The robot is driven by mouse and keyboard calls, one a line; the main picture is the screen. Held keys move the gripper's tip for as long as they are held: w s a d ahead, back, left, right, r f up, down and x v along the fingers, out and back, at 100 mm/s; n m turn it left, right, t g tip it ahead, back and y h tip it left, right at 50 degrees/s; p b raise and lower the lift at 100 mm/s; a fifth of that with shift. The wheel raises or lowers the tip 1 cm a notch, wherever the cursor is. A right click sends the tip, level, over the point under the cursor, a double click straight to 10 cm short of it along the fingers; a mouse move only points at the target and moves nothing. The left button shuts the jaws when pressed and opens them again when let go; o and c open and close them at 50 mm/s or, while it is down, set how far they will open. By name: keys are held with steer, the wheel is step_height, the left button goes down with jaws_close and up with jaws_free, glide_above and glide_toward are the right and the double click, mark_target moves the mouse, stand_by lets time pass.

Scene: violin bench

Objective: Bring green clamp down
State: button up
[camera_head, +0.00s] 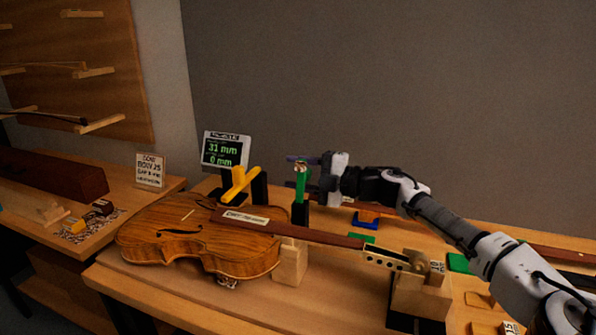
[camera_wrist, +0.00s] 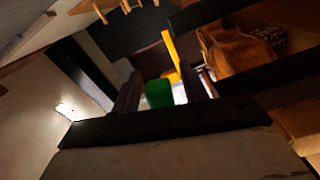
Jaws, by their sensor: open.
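The green clamp (camera_head: 301,183) stands upright beside the violin's neck, near the end of the body, with a dark lower part. My gripper (camera_head: 305,161) is at the clamp's top, reaching in from the right. Its jaws are open. In the wrist view, the green clamp (camera_wrist: 159,93) shows between the two dark fingers (camera_wrist: 163,86); I cannot tell whether they touch it. The yellow clamp (camera_head: 239,184) is to the left, tilted, by a dark post; it also shows in the wrist view (camera_wrist: 170,48).
The violin (camera_head: 205,242) lies on the bench, its neck (camera_head: 330,237) over a wooden block (camera_head: 290,262). A display (camera_head: 225,150) reading 31 mm and 0 mm stands behind. A blue piece (camera_head: 366,219) lies behind the neck. A scroll support (camera_head: 420,295) stands at right.

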steer(key=shift+c, duration=0.2)
jaws_close()
